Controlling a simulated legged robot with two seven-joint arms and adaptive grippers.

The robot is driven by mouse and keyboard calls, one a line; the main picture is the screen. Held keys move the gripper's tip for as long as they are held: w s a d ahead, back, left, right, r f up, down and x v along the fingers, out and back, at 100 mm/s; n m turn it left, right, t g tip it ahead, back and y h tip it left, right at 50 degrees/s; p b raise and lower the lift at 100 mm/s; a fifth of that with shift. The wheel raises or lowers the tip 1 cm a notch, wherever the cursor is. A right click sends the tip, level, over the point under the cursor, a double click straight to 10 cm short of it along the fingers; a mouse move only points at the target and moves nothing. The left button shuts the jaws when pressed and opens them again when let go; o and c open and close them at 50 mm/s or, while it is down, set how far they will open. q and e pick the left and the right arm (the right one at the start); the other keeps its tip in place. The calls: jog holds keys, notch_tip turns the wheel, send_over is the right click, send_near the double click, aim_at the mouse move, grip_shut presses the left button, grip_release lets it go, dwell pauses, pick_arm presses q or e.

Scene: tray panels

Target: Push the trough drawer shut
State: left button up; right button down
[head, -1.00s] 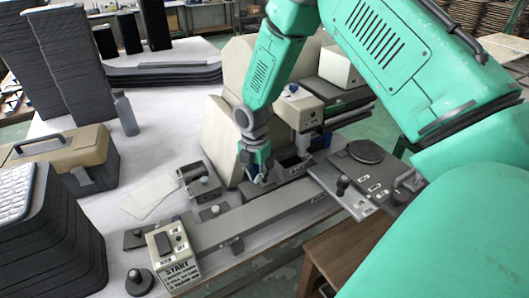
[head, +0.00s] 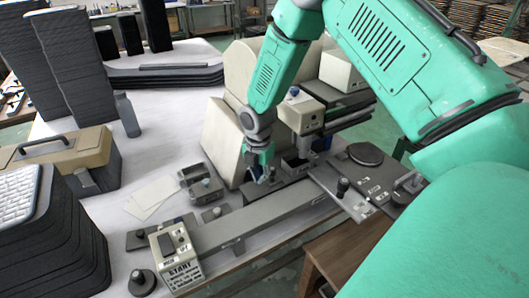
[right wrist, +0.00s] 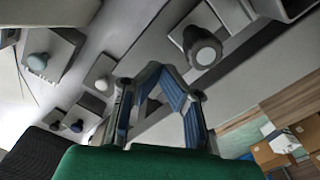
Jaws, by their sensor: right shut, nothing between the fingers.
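The trough drawer (head: 283,192) appears to be the low grey box at the foot of the cream machine, behind the long grey bar. My arm and gripper partly cover it, and how far it stands open is hard to tell. My right gripper (head: 264,176) is shut and empty, pointing down at the drawer's left part; contact cannot be told. In the right wrist view the fingertips (right wrist: 155,72) meet, just left of a round grey knob (right wrist: 203,48). My left gripper is not in view.
The long grey bar (head: 255,222) runs from the START box (head: 176,256) towards a plate with a round disc (head: 365,154). A small grey tray (head: 199,183) stands left of the gripper. A black knob (head: 142,282) stands near the table's front edge.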

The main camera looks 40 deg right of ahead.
jog(key=shift+a+r, duration=0.2)
jog(key=shift+a, duration=0.05)
jog(key=shift+r+p, duration=0.35)
jog(key=shift+p, duration=0.1)
jog(key=r+p, duration=0.3)
jog(key=r, duration=0.1)
jog(key=shift+d+p, duration=0.35)
jog(key=shift+d, duration=0.05)
jog(key=shift+a+r+p, duration=0.3)
jog(key=shift+r+p, duration=0.5)
jog(key=shift+r, duration=0.15)
jog(key=shift+d+f, duration=0.1)
jog(key=shift+d, duration=0.1)
